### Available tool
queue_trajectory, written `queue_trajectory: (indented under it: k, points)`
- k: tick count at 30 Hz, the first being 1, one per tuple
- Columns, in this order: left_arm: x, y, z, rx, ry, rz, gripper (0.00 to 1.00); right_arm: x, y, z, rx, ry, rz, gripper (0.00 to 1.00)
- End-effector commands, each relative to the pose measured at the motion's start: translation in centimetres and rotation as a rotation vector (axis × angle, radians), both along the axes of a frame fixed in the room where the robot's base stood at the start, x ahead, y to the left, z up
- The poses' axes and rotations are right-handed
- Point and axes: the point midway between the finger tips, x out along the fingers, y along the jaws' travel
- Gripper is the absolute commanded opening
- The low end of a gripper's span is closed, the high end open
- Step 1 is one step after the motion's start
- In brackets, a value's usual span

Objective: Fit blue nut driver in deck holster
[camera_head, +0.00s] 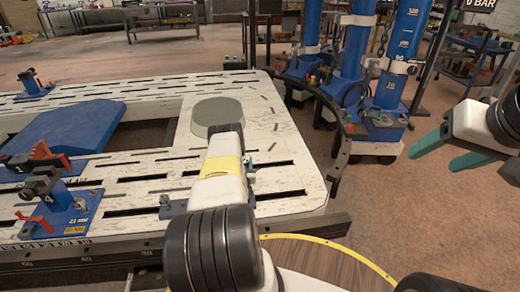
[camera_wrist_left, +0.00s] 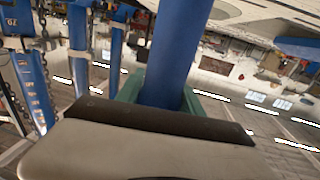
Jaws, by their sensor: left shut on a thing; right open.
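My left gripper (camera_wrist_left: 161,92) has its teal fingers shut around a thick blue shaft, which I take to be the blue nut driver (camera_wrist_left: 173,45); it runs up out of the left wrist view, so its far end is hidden. In the head view my left wrist, with a yellow band, reaches over the white slotted deck (camera_head: 285,140) and hides the fingers and the driver. My right gripper (camera_head: 442,151) is open and empty, right of the deck.
A grey round pad (camera_head: 215,113) lies on the deck beyond my left wrist. Blue clamps with red levers (camera_head: 62,195) and a blue plate (camera_head: 68,135) occupy the left side. Tall blue cylinders (camera_head: 361,45) stand behind a dark curved rail (camera_head: 336,120). Open floor lies at right.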

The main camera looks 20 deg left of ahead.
Motion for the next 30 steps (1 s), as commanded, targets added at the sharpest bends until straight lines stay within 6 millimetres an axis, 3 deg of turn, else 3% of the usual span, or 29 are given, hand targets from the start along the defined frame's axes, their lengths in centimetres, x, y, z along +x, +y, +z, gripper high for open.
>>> queue_trajectory:
  k: [30]
  points:
    - [0.1,0.1,-2.1,0.002,-0.005,0.0,0.0,0.0,0.0,0.0,0.0,0.0,0.0,0.61]
